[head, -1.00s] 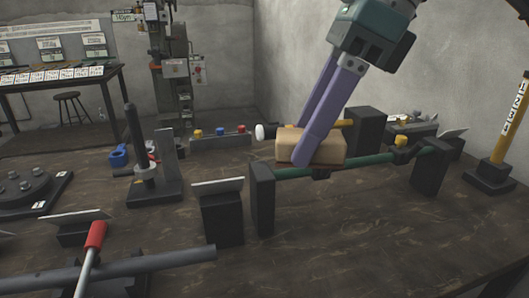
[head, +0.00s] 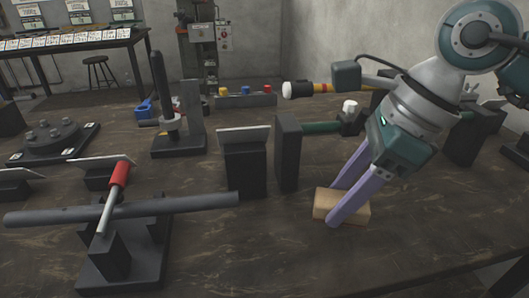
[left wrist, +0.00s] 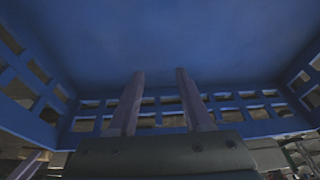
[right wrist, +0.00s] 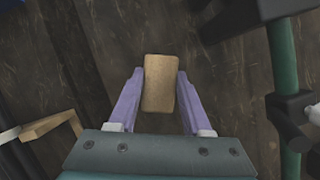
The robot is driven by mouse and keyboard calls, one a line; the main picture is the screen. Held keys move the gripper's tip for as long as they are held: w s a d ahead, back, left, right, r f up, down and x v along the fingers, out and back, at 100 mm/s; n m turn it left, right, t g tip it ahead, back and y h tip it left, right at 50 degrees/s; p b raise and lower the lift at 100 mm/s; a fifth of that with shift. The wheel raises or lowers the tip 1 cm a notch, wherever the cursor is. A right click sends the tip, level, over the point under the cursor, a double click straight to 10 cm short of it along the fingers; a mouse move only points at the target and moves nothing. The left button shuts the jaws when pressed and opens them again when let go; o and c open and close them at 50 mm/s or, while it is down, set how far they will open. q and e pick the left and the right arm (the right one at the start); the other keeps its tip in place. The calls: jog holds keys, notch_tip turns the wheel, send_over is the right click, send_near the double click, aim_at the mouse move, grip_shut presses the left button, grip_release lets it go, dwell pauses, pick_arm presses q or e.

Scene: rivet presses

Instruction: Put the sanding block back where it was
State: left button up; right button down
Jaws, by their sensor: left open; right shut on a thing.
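The sanding block (head: 342,207), a tan block, is between the two purple fingers of my right gripper (head: 338,208), low over the front right of the workbench (head: 260,255). I cannot tell whether it touches the bench top. In the right wrist view the block (right wrist: 160,83) sits between the fingertips of my right gripper (right wrist: 160,85), which is shut on it. My left gripper (left wrist: 158,73) shows only in the left wrist view. It is open and empty, facing a blue surface with slotted walls.
A green bar (head: 320,127) on dark supports (head: 288,150) stands behind the block. A red-handled tool (head: 118,178) lies across a grey bar (head: 190,203) at left. A light wooden angled piece (right wrist: 50,127) shows in the right wrist view. The front middle bench is bare.

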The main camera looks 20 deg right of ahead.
pick_arm(q)
jog(key=shift+a+f, duration=0.15)
jog(key=shift+f, duration=0.15)
pick_arm(e)
jog(key=shift+f, duration=1.6)
pick_arm(q)
jog(key=shift+f+b, duration=0.15)
jog(key=shift+b, duration=0.2)
pick_arm(e)
jog(key=shift+f, duration=0.15)
jog(key=shift+c, duration=1.7)
grip_release()
